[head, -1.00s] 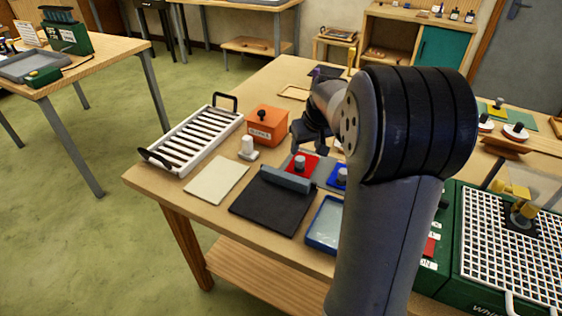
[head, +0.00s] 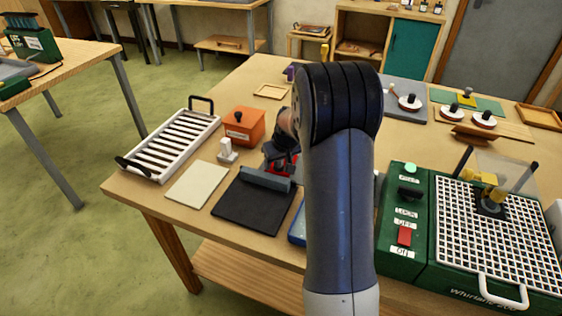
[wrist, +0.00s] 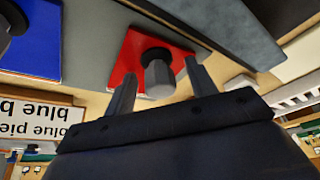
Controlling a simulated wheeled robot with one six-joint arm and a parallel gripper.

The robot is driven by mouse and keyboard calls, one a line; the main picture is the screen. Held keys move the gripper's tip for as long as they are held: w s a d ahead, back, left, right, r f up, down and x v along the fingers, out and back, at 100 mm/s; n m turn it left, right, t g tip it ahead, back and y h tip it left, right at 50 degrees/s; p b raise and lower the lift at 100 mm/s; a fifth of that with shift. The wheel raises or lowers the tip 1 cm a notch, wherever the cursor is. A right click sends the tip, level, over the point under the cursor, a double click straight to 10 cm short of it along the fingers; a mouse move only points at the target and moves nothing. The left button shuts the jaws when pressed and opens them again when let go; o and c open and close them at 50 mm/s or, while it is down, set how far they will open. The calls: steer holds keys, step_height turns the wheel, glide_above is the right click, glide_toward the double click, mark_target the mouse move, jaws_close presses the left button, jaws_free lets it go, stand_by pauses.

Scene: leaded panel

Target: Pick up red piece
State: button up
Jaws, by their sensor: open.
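The red piece (wrist: 135,45) is a flat red plate with a dark collar and a grey faceted knob, seen in the wrist view. My gripper (wrist: 160,70) is open, with one finger on each side of the knob in that view. I cannot tell whether the fingers touch it. In the head view my gripper (head: 282,160) is low over the red piece (head: 296,178), which is mostly hidden by the gripper and my arm.
A blue piece (wrist: 30,45) and an upside-down "blue piece" label (wrist: 45,122) are close by. A grey bar (head: 266,180) lies along the black mat (head: 250,206). An orange box (head: 245,127), white rack (head: 172,150) and green machine (head: 403,215) surround the area.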

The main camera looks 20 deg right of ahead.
steer(key=c, duration=1)
step_height(320, 180, up, 10)
steer(key=shift+r+b, duration=0.1)
steer(key=shift+b, duration=0.4)
